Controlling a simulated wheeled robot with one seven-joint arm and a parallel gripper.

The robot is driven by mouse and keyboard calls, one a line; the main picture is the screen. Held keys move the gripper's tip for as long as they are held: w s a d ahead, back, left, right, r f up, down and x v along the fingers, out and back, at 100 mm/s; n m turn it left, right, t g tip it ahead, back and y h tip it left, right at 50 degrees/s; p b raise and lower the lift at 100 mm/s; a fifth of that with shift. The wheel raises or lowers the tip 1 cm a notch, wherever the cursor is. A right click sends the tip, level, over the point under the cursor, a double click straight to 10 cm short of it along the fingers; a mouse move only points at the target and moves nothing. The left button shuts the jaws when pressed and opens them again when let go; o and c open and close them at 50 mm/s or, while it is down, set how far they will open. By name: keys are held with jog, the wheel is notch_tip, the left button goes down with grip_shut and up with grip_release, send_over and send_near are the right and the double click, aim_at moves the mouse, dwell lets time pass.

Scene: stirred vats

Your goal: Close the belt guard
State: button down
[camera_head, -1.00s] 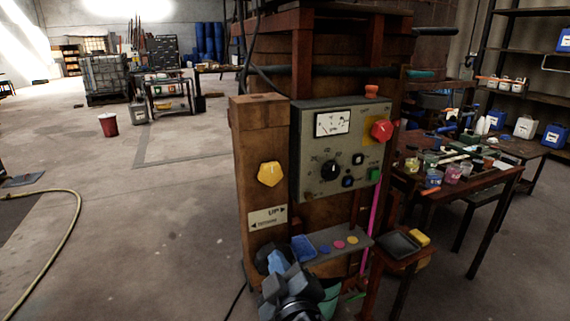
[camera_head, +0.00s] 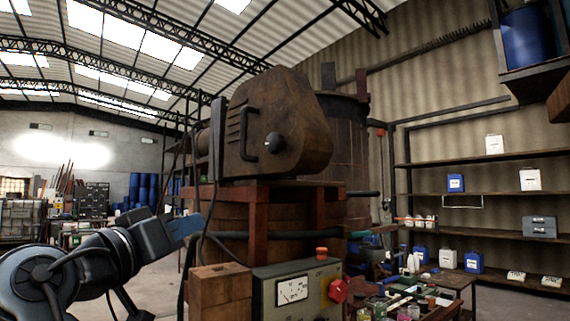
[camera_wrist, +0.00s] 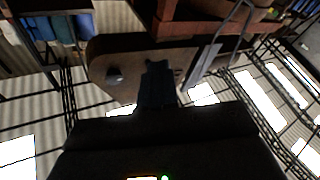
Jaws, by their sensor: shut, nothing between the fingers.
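The belt guard (camera_head: 290,115) is a worn brown rounded housing on top of the red-brown frame. Its face has a dark bar handle (camera_head: 247,133), a round black knob (camera_head: 274,143) and slots. I cannot tell whether it is fully shut. My gripper (camera_head: 188,227) is shut and empty, in front of and lower left of the guard in the head view. In the wrist view, which looks upside down, my gripper (camera_wrist: 157,72) overlaps the guard (camera_wrist: 105,60). The knob (camera_wrist: 114,76) shows there, and the handle is not clear behind the fingers.
A grey control box (camera_head: 295,290) with a dial and a red knob (camera_head: 338,290) stands below the guard, beside a wooden post (camera_head: 220,290). Black cables hang at the frame's left. A cluttered table (camera_head: 440,285) and shelves (camera_head: 480,164) are at right. Open floor lies to the left.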

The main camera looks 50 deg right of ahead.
jog(key=s+a+r+m+g+y, duration=0.1)
jog(key=s+r+m+g, duration=0.35)
jog(key=r, duration=0.25)
jog(key=s+a+r+m+g+y, duration=0.1)
jog(key=s+r+m+g, duration=0.3)
jog(key=r, duration=0.4)
jog(key=p, duration=0.4)
send_near(302, 140)
jog(key=shift+m+t, duration=0.25)
jog(key=shift+m, duration=0.1)
jog(key=x, duration=0.6)
jog(key=shift+s+d+r, duration=0.2)
jog(key=shift+d, duration=0.15)
jog(key=shift+b, duration=0.3)
